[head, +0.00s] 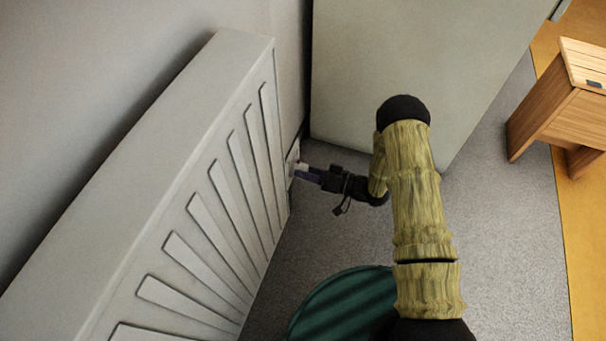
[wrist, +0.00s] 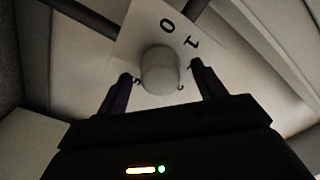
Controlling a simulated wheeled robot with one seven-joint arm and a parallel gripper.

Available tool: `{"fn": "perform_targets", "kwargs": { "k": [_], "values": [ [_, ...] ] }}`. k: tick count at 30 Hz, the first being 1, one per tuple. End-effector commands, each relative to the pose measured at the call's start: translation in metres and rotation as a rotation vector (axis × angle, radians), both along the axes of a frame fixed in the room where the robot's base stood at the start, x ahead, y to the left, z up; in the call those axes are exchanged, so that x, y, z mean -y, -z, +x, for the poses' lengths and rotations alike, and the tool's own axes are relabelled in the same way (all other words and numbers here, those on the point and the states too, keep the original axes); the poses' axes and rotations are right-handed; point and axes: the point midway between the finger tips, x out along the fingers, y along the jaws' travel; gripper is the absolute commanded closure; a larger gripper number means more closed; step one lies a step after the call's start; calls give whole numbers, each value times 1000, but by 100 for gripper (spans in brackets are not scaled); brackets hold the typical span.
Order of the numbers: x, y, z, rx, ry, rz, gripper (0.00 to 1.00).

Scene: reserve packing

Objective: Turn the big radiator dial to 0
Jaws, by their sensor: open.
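The radiator dial (wrist: 160,70) is a pale rounded knob on a light plate (wrist: 143,30) marked with digits. In the wrist view 0 and 1 read clearly above the knob; other marks beside it are partly hidden. My gripper (wrist: 162,82) is open, with one dark finger on each side of the dial; I cannot tell whether they touch it. In the head view my gripper (head: 301,173) reaches left to the dial (head: 300,167) at the radiator's far end, where the dial is small and partly hidden.
The white ribbed radiator (head: 140,150) runs along the left wall. A pale cabinet or panel (head: 420,60) stands close behind my gripper. A round green object (head: 345,305) is on the grey floor below my arm. A wooden stool or table (head: 560,100) stands at the right.

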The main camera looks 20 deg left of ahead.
Motion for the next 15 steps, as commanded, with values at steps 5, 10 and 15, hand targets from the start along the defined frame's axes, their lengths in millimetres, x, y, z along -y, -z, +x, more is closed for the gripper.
{"fn": "perform_targets", "kwargs": {
  "k": [5, 10, 15],
  "values": [
    [-14, 1, 1, 1, 0, 0, 31],
    [-15, 0, 1, 0, 1, -1, 31],
    [-15, 0, 1, 0, 0, 0, 45]
  ]
}}
